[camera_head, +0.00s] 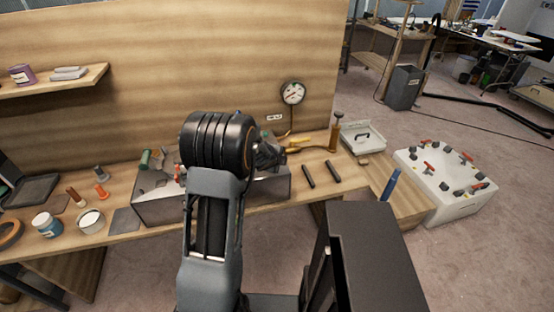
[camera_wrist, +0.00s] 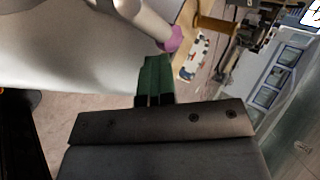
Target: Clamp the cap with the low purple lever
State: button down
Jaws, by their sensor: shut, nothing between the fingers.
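In the wrist view a pink-purple end piece (camera_wrist: 172,40) sits on a pale grey bar (camera_wrist: 143,17) that enters from the top; it looks like the purple lever. My gripper (camera_wrist: 155,62) has its green fingers shut together with nothing between them. The fingertips are just below and left of the purple piece; I cannot tell whether they touch it. In the head view my arm covers the middle of a grey metal box (camera_head: 158,205) on the bench. The purple lever is hidden there, and I cannot make out the cap in either view.
The wooden bench (camera_head: 142,240) holds a blue jar (camera_head: 46,225), a white pot (camera_head: 90,221) and two black bars (camera_head: 308,176). A round gauge (camera_head: 292,93) and a brass hand pump (camera_head: 335,133) stand right of my arm. A white box with red levers (camera_head: 450,203) is farther right.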

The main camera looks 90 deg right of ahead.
jog(key=shift+s+d+r, duration=0.1)
jog(key=shift+r, duration=0.05)
jog(key=shift+s+a+f+b, duration=0.15)
jog(key=shift+a+f+b, duration=0.15)
jog(key=shift+b, duration=0.35)
jog(key=a+b, duration=0.2)
jog(key=shift+s+a, duration=0.4)
jog(key=s+a+r+p, duration=0.2)
jog(key=a+r, duration=0.5)
jog(key=shift+s+a+p, duration=0.15)
jog(key=shift+a+p, duration=0.15)
